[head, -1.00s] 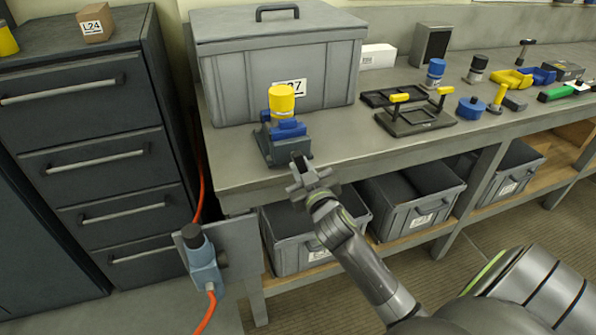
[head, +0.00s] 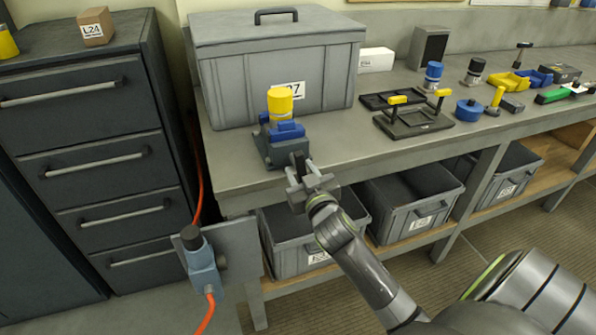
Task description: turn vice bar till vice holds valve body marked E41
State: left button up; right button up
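The vice (head: 279,152), dark with blue jaws, stands near the bench's front edge, left of centre. A yellow-topped valve body (head: 280,104) stands upright in it; its mark is not readable, and I cannot tell how tightly the jaws meet it. The dark vice bar (head: 298,164) appears at the vice's front, partly hidden by my gripper. My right gripper (head: 304,176) is at the bar, just in front of the vice. Its fingers lie on either side of the bar, but whether they are closed on it is too small to tell. My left gripper is out of view.
A large grey lidded box (head: 277,60) stands close behind the vice. A black frame with yellow handles (head: 415,118) lies to the right, with several tools and parts beyond. Grey bins (head: 408,205) sit below the bench. A blue device (head: 203,270) with an orange cable hangs at the left.

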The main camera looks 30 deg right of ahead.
dwell(0.3)
jog(key=b+v, duration=0.2)
jog(key=v, duration=1.5)
jog(key=shift+s+a+r, duration=0.15)
jog(key=shift+s, duration=0.2)
jog(key=shift+w, duration=0.1)
notch_tip(320, 180, down, 29)
jog(key=g+y, duration=0.2)
jog(key=g, duration=0.4)
jog(key=s+f+n+g+y, duration=0.15)
jog(key=s+f, duration=0.25)
jog(key=f, duration=0.5)
jog(key=s+f+m+g+h, duration=0.1)
jog(key=s+f+g, duration=0.25)
jog(key=f, duration=0.45)
jog(key=s+f+g, duration=0.1)
jog(key=s+f, duration=0.3)
jog(key=s, duration=0.3)
jog(key=s+d+f+g, duration=0.1)
jog(key=s+f+g, duration=0.1)
jog(key=s+f, duration=0.3)
jog(key=s+f+g, duration=0.2)
jog(key=s+f, duration=0.2)
jog(key=s, duration=0.6)
jog(key=shift+s+d+f+y, duration=0.2)
jog(key=shift+d+f+y, duration=0.1)
jog(key=shift+y, duration=0.15)
